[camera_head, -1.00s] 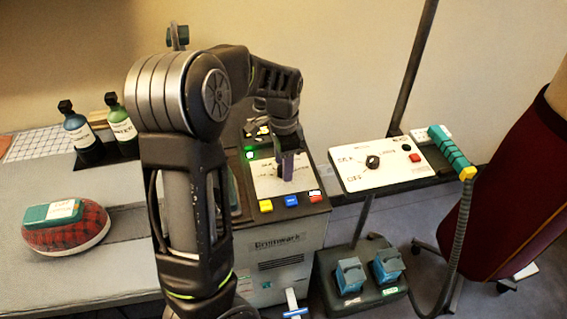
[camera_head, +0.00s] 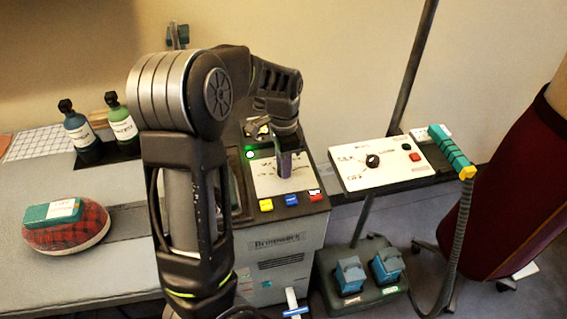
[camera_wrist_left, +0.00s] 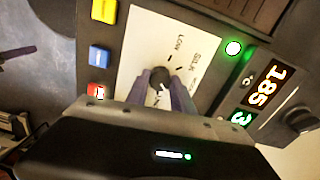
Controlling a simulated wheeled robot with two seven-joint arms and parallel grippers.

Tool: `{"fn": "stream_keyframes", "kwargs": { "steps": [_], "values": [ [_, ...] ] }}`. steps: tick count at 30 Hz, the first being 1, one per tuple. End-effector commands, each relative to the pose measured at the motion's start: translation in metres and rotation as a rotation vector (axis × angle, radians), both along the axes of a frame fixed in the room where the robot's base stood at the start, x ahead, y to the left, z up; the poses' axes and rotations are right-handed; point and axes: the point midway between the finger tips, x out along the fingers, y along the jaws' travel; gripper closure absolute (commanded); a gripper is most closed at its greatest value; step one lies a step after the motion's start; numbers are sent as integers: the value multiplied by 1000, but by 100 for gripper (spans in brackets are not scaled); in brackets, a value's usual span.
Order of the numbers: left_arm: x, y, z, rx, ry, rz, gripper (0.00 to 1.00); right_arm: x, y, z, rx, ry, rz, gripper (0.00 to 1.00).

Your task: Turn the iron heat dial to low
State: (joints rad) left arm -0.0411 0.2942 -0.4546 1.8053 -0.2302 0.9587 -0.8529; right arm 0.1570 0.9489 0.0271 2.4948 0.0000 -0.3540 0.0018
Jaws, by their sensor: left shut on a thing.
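The iron heat dial (camera_wrist_left: 160,76) is a small dark round knob on a white label plate (camera_wrist_left: 143,30) printed with LOW, SILK and further words partly covered. My left gripper (camera_wrist_left: 163,85) has its two purple-grey fingers around the knob, shut on it. In the head view the left gripper (camera_head: 288,172) points down onto the top panel of the grey iron station (camera_head: 280,265), and its fingers hide the dial there. Which mark the dial points to cannot be told clearly. My right gripper is not in view.
Yellow (camera_wrist_left: 104,10), blue (camera_wrist_left: 100,54) and red (camera_wrist_left: 98,90) buttons line the panel edge. A separate white panel with a black knob (camera_head: 373,160) stands right. A red plaid cushion (camera_head: 65,232) and bottles (camera_head: 121,122) are left.

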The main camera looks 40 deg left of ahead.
Motion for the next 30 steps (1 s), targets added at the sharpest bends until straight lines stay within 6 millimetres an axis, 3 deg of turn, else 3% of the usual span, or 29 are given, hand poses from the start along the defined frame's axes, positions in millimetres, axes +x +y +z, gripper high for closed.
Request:
{"fn": "stream_keyframes", "kwargs": {
  "steps": [17,30],
  "values": [
    [0,0,0,0,-1,87,100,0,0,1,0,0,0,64],
    [0,1,0,0,-1,421,100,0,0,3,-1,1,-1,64]
  ]
}}
